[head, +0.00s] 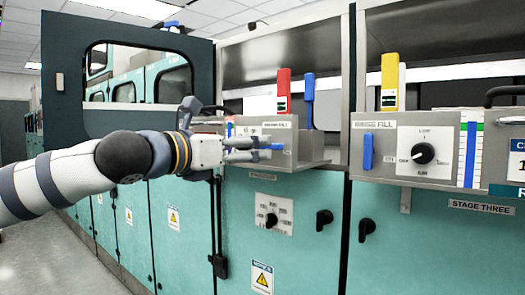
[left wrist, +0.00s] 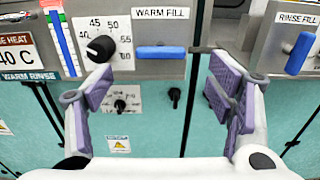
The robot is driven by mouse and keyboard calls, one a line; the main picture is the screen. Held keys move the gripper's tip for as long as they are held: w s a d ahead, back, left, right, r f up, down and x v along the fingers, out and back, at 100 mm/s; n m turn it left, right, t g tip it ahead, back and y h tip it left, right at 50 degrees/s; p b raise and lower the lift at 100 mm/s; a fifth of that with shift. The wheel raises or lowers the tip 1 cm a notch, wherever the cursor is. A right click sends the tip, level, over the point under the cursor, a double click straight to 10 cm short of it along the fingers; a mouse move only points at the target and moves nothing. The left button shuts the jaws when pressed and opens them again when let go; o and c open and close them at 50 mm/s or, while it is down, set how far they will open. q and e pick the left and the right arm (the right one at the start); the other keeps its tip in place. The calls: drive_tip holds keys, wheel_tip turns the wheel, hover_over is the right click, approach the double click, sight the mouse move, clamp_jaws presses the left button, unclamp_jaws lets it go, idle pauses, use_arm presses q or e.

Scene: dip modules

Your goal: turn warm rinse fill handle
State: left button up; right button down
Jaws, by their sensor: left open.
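The blue warm fill handle (left wrist: 161,52) lies horizontal under the WARM FILL label (left wrist: 162,13) on the grey panel in the left wrist view. In the head view a blue piece of it (head: 277,146) shows beside my fingers. My left gripper (left wrist: 163,85) is open, with one purple-padded finger on each side of the handle's width and nothing between them. In the head view my left gripper (head: 245,149) reaches in from the left in front of the panel. I cannot tell whether a finger touches the handle. My right gripper is not in view.
A black dial (left wrist: 101,48) sits left of the handle. A second blue handle (left wrist: 301,53) is under RINSE FILL at the right, and also shows in the head view (head: 368,151). Red (head: 284,90), blue (head: 309,98) and yellow (head: 390,80) upright pieces stand above the panels. Teal cabinet doors (head: 310,240) are below.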

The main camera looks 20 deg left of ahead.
sight(267, 147)
use_arm(q)
drive_tip(key=x, duration=0.6)
drive_tip(key=shift+w, duration=0.15)
drive_tip(key=c, duration=1.2)
drive_tip(key=shift+o, duration=0.2)
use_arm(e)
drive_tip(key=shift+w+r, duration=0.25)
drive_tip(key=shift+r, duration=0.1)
